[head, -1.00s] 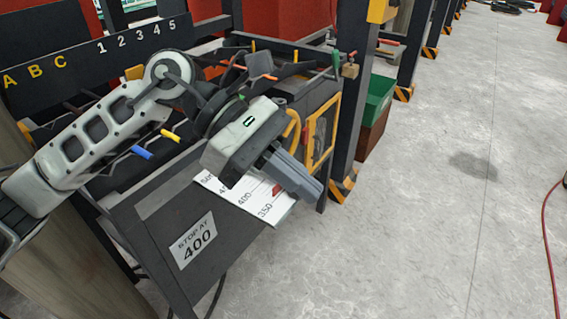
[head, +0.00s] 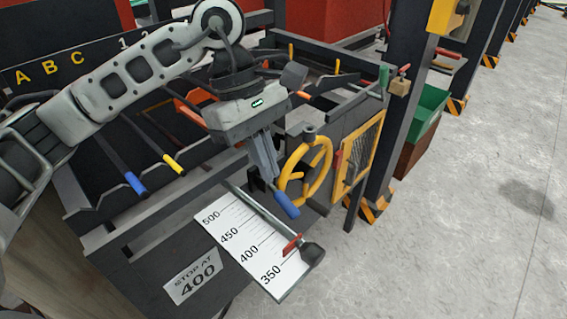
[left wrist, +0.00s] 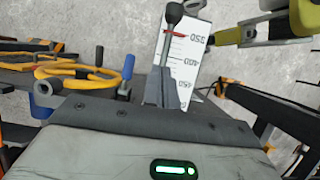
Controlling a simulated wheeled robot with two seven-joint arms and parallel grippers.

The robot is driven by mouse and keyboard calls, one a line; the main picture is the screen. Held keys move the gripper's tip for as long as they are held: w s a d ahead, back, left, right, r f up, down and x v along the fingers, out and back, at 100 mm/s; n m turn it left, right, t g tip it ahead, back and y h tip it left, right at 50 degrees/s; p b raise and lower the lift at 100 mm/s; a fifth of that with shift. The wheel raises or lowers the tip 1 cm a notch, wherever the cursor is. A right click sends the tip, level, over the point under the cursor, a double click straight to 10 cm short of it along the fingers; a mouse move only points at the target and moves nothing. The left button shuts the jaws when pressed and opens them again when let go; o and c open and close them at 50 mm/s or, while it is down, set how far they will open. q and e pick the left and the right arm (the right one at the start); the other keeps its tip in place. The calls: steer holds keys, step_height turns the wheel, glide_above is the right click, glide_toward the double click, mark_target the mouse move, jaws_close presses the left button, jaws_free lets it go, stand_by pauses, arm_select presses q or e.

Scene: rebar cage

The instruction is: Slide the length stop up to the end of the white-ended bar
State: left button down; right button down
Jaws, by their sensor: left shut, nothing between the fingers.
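The length stop shows in the head view as a red pointer (head: 291,246) with a dark knob (head: 313,253), on a rod along the scale plate (head: 232,240). The red pointer is close to the 350 mark. My left gripper (head: 266,178) is shut and empty, fingers pointing down, above the far side of the scale beside the yellow handwheel. In the left wrist view its fingers (left wrist: 167,85) overlap the rod and scale. I cannot make out a white bar end. My right gripper is not in view.
Blue-ended (head: 136,184) and yellow-ended (head: 173,164) bars lie in the rack at left. A "STOP AT 400" label (head: 193,280) is on the bench front. Open floor lies right.

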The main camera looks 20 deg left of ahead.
mark_target(312, 242)
arm_select(q)
steer(key=x, duration=0.5)
steer(key=p+x, duration=0.1)
steer(key=x, duration=0.1)
steer(key=shift+s+d+f, duration=0.1)
steer(key=shift+s, duration=0.2)
steer(key=d, duration=0.1)
steer(key=d+p, duration=0.1)
steer(key=s+d, duration=0.1)
steer(key=shift+f, duration=0.3)
steer(key=shift+s+d+f+p, duration=0.1)
steer(key=shift+s+d+p, duration=0.15)
steer(key=shift+d+p, duration=0.15)
steer(key=shift+d, duration=0.1)
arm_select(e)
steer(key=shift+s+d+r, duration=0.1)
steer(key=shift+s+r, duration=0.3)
arm_select(q)
steer(key=shift+s+d+f+b, duration=0.15)
steer(key=shift+d+b, duration=0.25)
steer(key=shift+b, duration=0.45)
steer(key=shift+s+d+b, duration=0.1)
steer(key=shift+d+b, duration=0.15)
steer(key=shift+b, duration=0.1)
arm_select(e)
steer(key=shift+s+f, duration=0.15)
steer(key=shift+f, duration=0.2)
